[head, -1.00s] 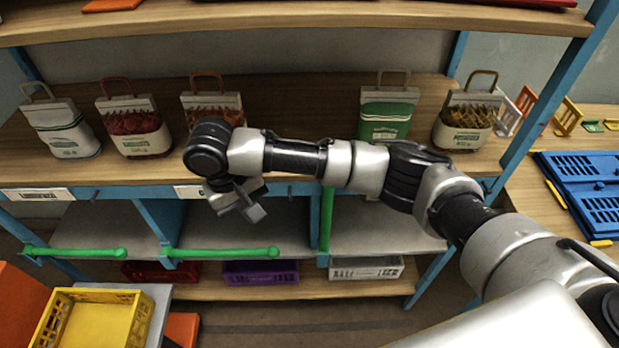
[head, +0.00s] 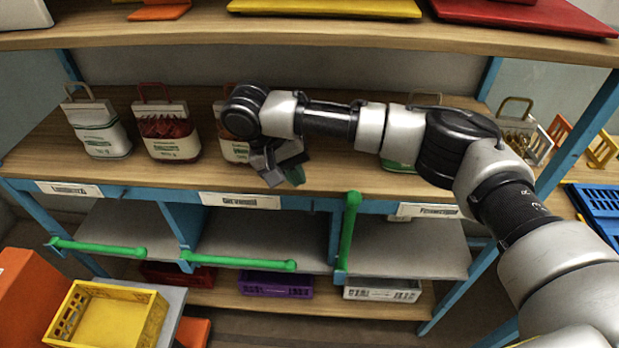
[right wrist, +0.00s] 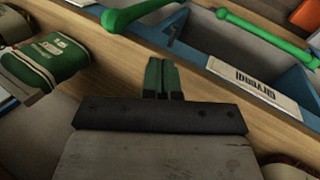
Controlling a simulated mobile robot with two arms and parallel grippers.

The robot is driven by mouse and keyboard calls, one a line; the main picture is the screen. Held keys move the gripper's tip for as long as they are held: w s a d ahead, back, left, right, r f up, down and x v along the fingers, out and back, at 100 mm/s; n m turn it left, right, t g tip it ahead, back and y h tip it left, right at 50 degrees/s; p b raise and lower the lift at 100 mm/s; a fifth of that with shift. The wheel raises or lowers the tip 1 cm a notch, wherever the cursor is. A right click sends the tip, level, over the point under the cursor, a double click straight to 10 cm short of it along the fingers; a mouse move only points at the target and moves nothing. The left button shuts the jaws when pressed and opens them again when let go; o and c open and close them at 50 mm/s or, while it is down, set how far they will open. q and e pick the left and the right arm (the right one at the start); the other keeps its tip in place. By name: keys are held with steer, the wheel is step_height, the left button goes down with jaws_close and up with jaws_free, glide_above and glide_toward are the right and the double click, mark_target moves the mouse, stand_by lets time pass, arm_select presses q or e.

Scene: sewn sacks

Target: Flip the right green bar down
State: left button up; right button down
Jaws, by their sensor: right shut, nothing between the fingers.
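The right green bar (head: 348,235) stands upright at the divider between the middle and right compartments. Its rounded top reaches the shelf's front edge, and its end also shows at the top of the right wrist view (right wrist: 128,17). The left green bar (head: 97,249) and the middle green bar (head: 240,263) lie horizontal across their compartments. My right gripper (head: 292,174) is shut and empty, to the left of the upright bar's top and apart from it, by the shelf's front edge. Its fingertips (right wrist: 162,78) are together in the right wrist view. My left gripper is out of view.
Several sewn sacks stand on the shelf; a green one (right wrist: 55,62) is beside the gripper in the right wrist view, partly hidden by my arm in the head view. Label plates (head: 240,200) line the shelf edge. Purple (head: 276,285) and white (head: 382,290) crates sit below.

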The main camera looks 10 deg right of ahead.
steer(key=p+x, duration=0.1)
steer(key=x, duration=0.7)
steer(key=shift+d+f, duration=0.1)
steer(key=shift+d, duration=0.2)
steer(key=shift+s+d+r+p, duration=0.15)
steer(key=shift+d+p, duration=0.15)
steer(key=shift+d, duration=0.25)
steer(key=shift+d+r+p, duration=0.2)
steer(key=shift+d+p, duration=0.05)
steer(key=shift+d, duration=0.35)
steer(key=shift+s+d, duration=0.15)
steer(key=shift+d, duration=0.4)
